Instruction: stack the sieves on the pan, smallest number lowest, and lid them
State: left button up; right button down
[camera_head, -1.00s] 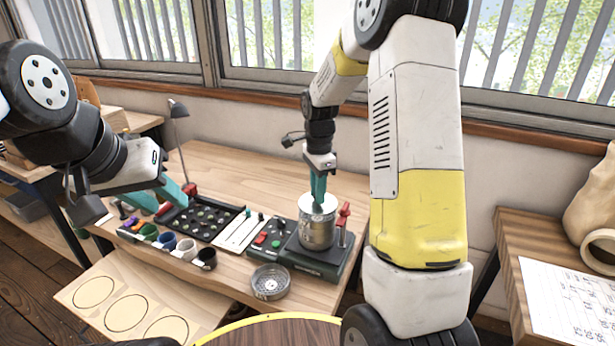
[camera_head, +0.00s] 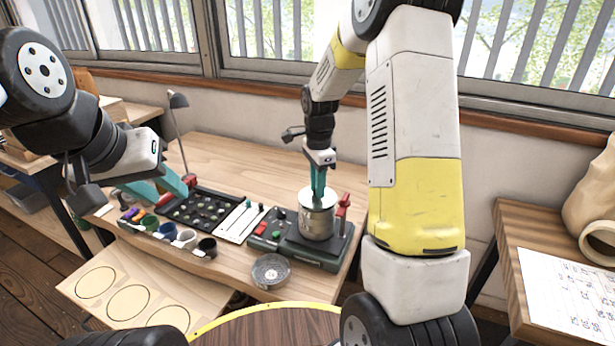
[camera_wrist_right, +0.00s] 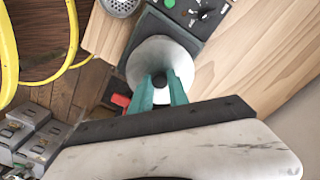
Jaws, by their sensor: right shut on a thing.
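A metal stack (camera_head: 317,220) with a pale lid (camera_head: 310,200) on top stands upright on the dark shaker base (camera_head: 308,256). The joints between sieves are too small to tell. A round sieve (camera_head: 271,271) lies apart on the table, left of the base. My left gripper (camera_head: 165,190) hangs over the table's left part; its fingers look apart, with nothing seen between them.
A lamp (camera_head: 180,115) stands behind. A board with ringed places (camera_head: 129,301) sits in front. The table's back is clear.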

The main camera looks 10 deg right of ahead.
jog(key=shift+f, duration=0.5)
dwell(0.7)
jog(key=c, duration=1.5)
grip_release()
jog(key=shift+c, duration=0.2)
notch_tip(320, 180, up, 11)
